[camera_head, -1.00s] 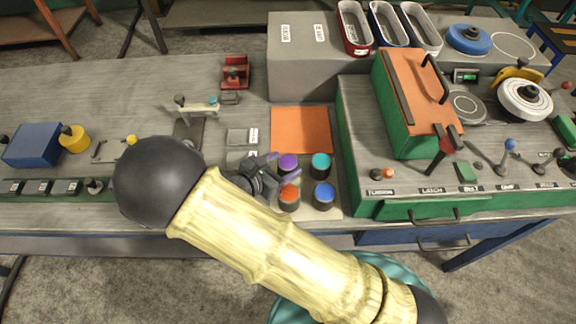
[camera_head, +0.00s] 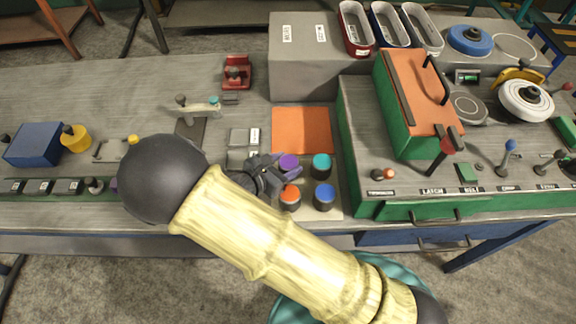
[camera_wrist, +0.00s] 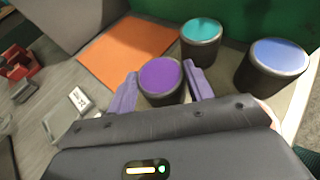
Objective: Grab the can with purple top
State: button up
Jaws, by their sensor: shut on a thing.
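The can with the purple top (camera_head: 288,162) stands on the bench beside the teal-topped can, partly hidden by my gripper in the head view. My gripper (camera_head: 281,166) reaches it from the left. In the wrist view the purple-topped can (camera_wrist: 161,77) sits between the two purple fingers of my gripper (camera_wrist: 160,85). The fingers are shut on its sides. The can looks upright.
A teal-topped can (camera_head: 321,163), a blue-topped can (camera_head: 324,193) and an orange-topped can (camera_head: 290,196) stand close by. An orange mat (camera_head: 301,130) lies flat and clear behind them. A green-sided cabinet (camera_head: 352,160) rises to the right.

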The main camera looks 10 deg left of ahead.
aim_at(286, 165)
notch_tip(286, 165, up, 10)
dwell(0.6)
jog(key=shift+d, duration=0.1)
dwell(0.5)
